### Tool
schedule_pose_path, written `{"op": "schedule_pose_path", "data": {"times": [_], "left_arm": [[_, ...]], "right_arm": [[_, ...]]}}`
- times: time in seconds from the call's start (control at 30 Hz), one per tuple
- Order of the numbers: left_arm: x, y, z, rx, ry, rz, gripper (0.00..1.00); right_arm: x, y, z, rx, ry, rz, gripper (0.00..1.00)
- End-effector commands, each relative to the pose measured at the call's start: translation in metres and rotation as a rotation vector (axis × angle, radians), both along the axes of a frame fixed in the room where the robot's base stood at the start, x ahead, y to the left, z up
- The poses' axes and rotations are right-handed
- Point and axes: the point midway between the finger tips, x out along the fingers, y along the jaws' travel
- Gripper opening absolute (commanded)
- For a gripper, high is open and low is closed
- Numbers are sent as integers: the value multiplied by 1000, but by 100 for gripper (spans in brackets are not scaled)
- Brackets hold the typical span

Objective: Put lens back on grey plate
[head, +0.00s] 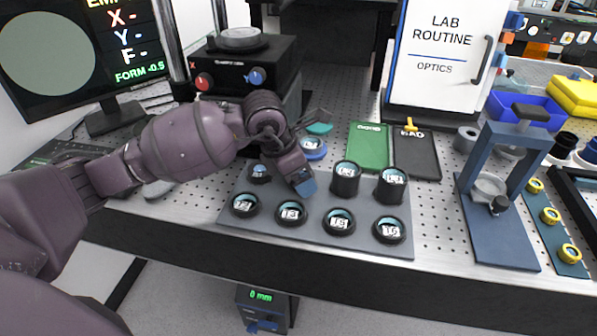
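The grey plate (232,211) lies on the perforated bench and carries several round, black-rimmed lenses with number labels. The front row includes lenses at the left (244,205) and right end (389,230). In the back row, a small round piece (259,173) sits at the left, and two taller black-rimmed pieces (346,179) (392,185) stand at the right. My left gripper (305,186) points down over the plate's back row, between the small piece and the tall ones. Its blue tip shows, but its grip and the spot beneath are hidden. My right gripper is not in view.
A blue disc with a label (312,149) and a teal disc (320,128) lie behind the plate. Green (370,146) and black (417,153) mats lie behind right. A blue frame press (497,222) stands to the right. A black instrument (243,68) and a monitor (75,55) are at the back left.

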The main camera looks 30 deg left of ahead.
Motion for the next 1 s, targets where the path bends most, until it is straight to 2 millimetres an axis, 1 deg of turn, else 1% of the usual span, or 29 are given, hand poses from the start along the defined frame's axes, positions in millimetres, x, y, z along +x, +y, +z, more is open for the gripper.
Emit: {"op": "schedule_pose_path", "data": {"times": [0.13,0.23,0.37,0.5,0.7,0.83,1.0], "left_arm": [[0,0,4,0,-1,0,83],[-2,3,13,2,-4,1,83],[-8,8,34,2,-7,1,83],[-16,16,60,2,-6,0,83],[-26,25,92,2,-4,1,83],[-30,28,105,1,-3,1,83],[-33,31,114,0,-1,-1,83]], "right_arm": [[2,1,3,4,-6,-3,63],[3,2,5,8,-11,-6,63],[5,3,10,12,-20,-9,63],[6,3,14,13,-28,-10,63],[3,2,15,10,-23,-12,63],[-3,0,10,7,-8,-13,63],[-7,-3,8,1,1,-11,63]]}}
